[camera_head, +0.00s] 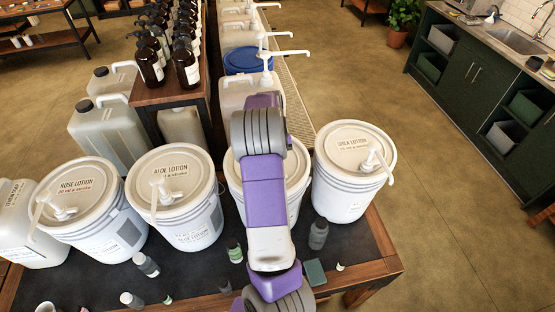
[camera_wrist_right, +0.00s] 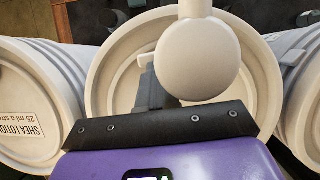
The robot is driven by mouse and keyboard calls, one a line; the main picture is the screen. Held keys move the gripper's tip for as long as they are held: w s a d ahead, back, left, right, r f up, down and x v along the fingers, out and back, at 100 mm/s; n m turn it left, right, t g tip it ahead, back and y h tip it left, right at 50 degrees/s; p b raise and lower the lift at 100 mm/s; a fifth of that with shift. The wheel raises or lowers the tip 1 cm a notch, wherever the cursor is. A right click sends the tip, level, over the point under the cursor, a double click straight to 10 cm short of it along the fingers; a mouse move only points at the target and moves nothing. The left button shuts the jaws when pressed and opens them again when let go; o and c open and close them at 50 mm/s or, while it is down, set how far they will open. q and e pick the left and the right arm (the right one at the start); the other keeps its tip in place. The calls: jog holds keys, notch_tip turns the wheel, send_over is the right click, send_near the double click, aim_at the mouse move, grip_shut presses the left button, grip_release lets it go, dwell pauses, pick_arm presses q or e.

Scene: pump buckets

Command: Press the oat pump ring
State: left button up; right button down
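The third white bucket (camera_head: 233,183) stands between the aloe and shea buckets. My right arm covers most of it, and no oat label is readable. In the right wrist view its round lid (camera_wrist_right: 112,75) fills the middle. A white pump with a round head (camera_wrist_right: 197,60) is close to the camera, in front of my fingers. My right gripper (camera_wrist_right: 155,85) has its dark fingers together at the middle, over the lid and partly behind the pump head. I cannot tell whether they touch the pump. My left gripper is out of view.
The shea bucket (camera_head: 350,190) is at right, the aloe bucket (camera_head: 185,205) and rose bucket (camera_head: 85,205) at left, all with pumps. Small bottles (camera_head: 146,264) stand on the front mat. A rack of brown bottles (camera_head: 186,65) and more pump containers are behind.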

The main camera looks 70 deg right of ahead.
jog(key=shift+w+d+p, duration=0.3)
jog(key=shift+w+d, duration=0.15)
jog(key=shift+d, duration=0.05)
jog(key=shift+w+d+r+p, duration=0.15)
jog(key=shift+w+d+p, duration=0.6)
jog(key=shift+d, duration=0.3)
jog(key=v, duration=0.9)
jog(key=shift+r, duration=0.4)
jog(key=shift+w+d, duration=0.1)
jog(key=shift+w, duration=0.05)
